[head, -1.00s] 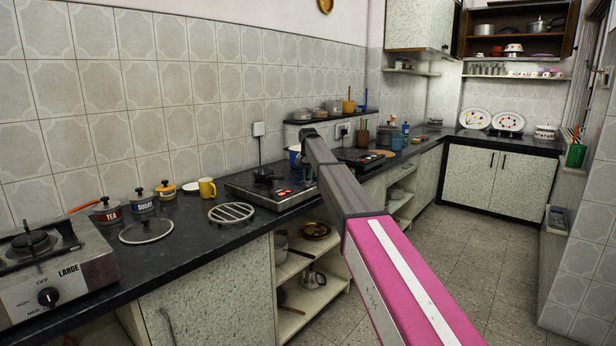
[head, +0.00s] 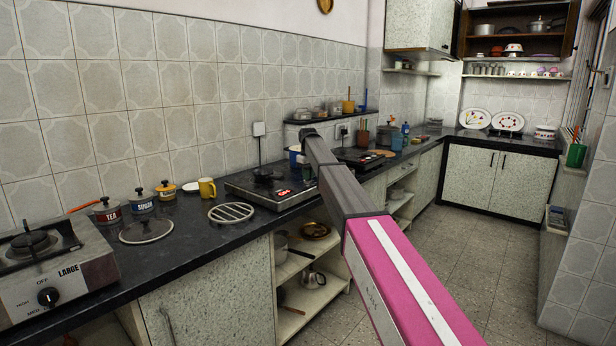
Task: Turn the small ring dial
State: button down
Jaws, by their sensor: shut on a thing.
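A steel gas stove (head: 62,277) stands at the left edge of the counter. Its front carries a black dial (head: 48,297) with the words "OFF", "HIGH" and "MED." around it and the label "LARGE" above. No dial marked small can be read in view. A second cooker (head: 258,184) with red marks on its front stands farther along the counter, partly behind my arm. My pink and grey arm reaches from the bottom right to the middle of the view.
A dark counter (head: 180,250) runs along the tiled wall. On it are a glass lid (head: 146,231), a round metal rack (head: 231,213), a yellow mug (head: 207,188) and tea and sugar canisters (head: 142,204). Open shelves (head: 302,263) with pots are below. The floor (head: 480,275) at right is clear.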

jog(key=shift+n, duration=1.1)
jog(key=c, duration=1.2)
grip_release()
jog(key=shift+o, duration=0.2)
jog(key=shift+r, duration=0.15)
notch_tip(320, 180, up, 10)
jog(key=shift+r, duration=0.25)
